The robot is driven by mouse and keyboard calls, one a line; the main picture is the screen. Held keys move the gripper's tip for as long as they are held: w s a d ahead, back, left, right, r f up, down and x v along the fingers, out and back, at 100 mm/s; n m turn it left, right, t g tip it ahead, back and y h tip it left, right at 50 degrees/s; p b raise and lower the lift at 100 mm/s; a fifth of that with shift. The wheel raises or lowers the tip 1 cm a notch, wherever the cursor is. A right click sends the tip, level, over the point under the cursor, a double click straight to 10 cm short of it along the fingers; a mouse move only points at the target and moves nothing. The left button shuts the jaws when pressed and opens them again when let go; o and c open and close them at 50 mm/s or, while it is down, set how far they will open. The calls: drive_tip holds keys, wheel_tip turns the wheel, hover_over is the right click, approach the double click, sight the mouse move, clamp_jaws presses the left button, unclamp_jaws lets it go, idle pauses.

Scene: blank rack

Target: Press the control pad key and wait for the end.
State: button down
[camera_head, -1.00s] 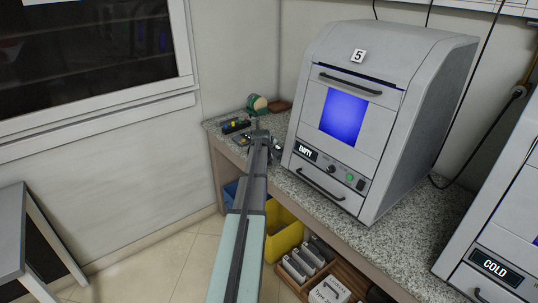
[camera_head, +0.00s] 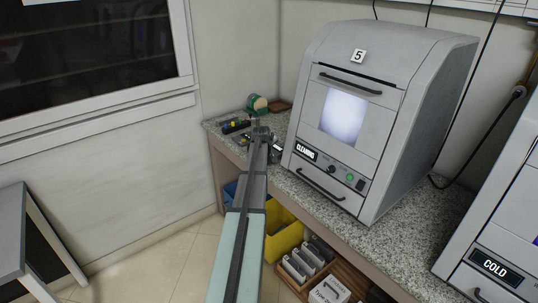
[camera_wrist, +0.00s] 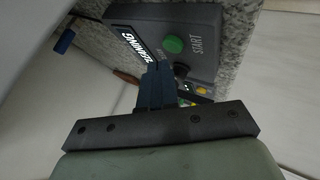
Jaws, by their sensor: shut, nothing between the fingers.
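A dark grey control pad (camera_wrist: 205,35) shows on the granite bench in the wrist view, with a green button (camera_wrist: 174,44) marked START and a dark round knob beside it. In the head view my gripper (camera_head: 262,132) is at the bench's far end. The grey machine marked 5 (camera_head: 395,60) has a pale, lit window (camera_head: 344,115), and its display (camera_head: 306,151) reads CLEANING.
A second machine (camera_head: 515,180) at the right reads COLD. A green roll (camera_head: 257,103) and small devices (camera_head: 236,126) lie at the bench's far end. A yellow bin (camera_head: 285,235) and a wooden crate (camera_head: 345,279) stand under the bench (camera_head: 400,245).

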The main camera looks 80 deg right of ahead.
drive_tip(key=shift+r, duration=2.55)
